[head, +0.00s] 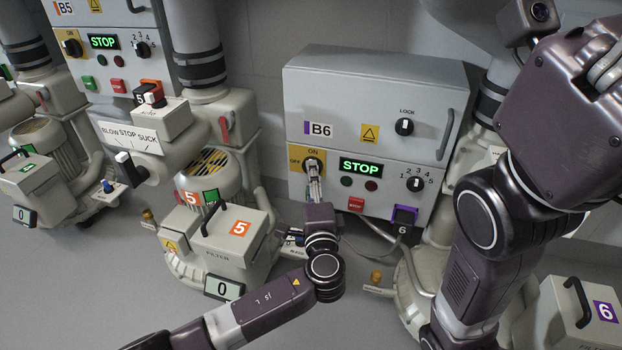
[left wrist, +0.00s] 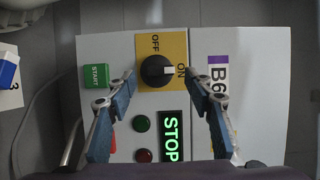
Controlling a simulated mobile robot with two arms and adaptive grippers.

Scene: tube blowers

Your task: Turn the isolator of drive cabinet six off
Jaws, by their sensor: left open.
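Drive cabinet six (head: 365,85) is the light grey box labelled B6 in the head view. Its isolator is a black rotary knob on a yellow ON/OFF plate (head: 294,153); my left gripper (head: 314,172) is in front of it there and hides most of the knob. In the left wrist view the isolator knob (left wrist: 153,70) shows clearly, its white mark pointing to ON. The fingers of my left gripper (left wrist: 161,78) are open, one on each side of the knob, with visible gaps. My right arm fills the right of the head view; its fingertips are not seen.
A lock knob (head: 404,127), a selector knob (head: 415,184), a red stop button (head: 356,203) and a door handle (head: 445,134) are on the same cabinet. Cabinet B5 (head: 110,15) and filter unit 5 (head: 235,235) stand left.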

